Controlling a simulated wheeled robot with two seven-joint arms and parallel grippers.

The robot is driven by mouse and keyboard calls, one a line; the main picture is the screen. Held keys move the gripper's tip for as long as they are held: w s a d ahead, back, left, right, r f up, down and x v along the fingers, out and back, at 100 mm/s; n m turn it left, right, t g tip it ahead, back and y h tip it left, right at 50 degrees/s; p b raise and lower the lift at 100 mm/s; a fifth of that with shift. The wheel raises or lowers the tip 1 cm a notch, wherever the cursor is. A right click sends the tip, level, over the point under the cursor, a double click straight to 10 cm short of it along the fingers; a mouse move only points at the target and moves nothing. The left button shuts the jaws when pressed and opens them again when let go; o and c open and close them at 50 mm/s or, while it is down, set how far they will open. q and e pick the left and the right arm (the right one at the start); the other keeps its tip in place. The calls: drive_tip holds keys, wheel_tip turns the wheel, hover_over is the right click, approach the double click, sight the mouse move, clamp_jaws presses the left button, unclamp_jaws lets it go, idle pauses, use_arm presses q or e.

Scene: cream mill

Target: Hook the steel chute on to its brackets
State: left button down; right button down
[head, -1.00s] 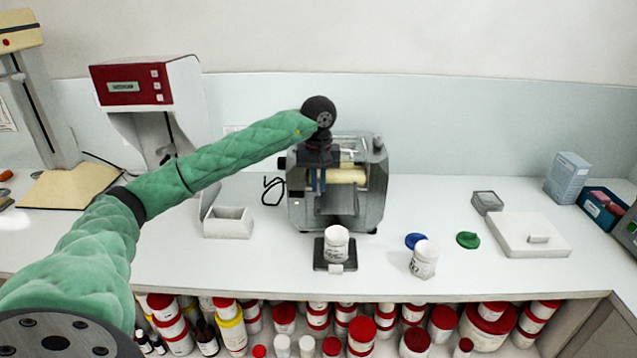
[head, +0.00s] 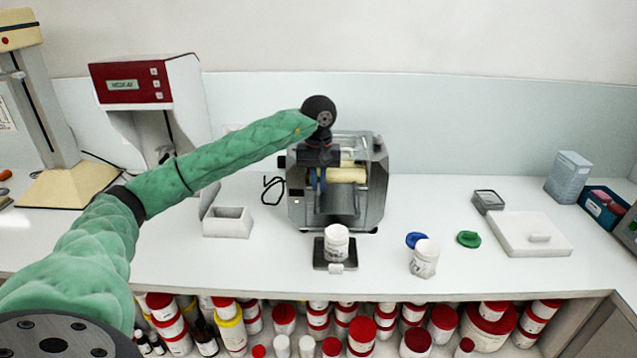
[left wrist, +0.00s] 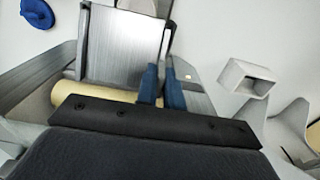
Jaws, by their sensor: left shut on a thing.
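The steel chute (left wrist: 122,45) is a grey tray with upturned sides, in front of the mill's roller in the left wrist view. In the head view the chute (head: 338,202) shows low on the mill's front. My left gripper (head: 318,181) has come down from above at the mill. Its blue fingers (left wrist: 160,86) are shut on the chute's side wall. The cream roller (left wrist: 95,94) lies close behind the chute. The mill (head: 372,190) stands on the bench. The brackets are not clearly visible, so I cannot tell whether the chute touches them. My right gripper is out of view.
A white jar (head: 337,238) stands on a small black stand (head: 322,264) before the mill. Another white jar (head: 424,259), a blue lid (head: 413,239) and a green lid (head: 469,239) lie right. A grey open box (head: 228,223) stands left. The front right bench is clear.

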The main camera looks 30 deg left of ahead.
use_arm(q)
drive_tip(key=shift+f, duration=0.1)
idle(0.7)
drive_tip(key=c, duration=1.5)
unclamp_jaws()
drive_tip(key=shift+o, duration=0.2)
drive_tip(key=shift+r+b, duration=0.6)
wheel_tip(320, 180, up, 4)
drive_tip(key=shift+r+b, duration=0.25)
drive_tip(key=shift+b, duration=0.55)
drive_tip(key=shift+r, duration=1.05)
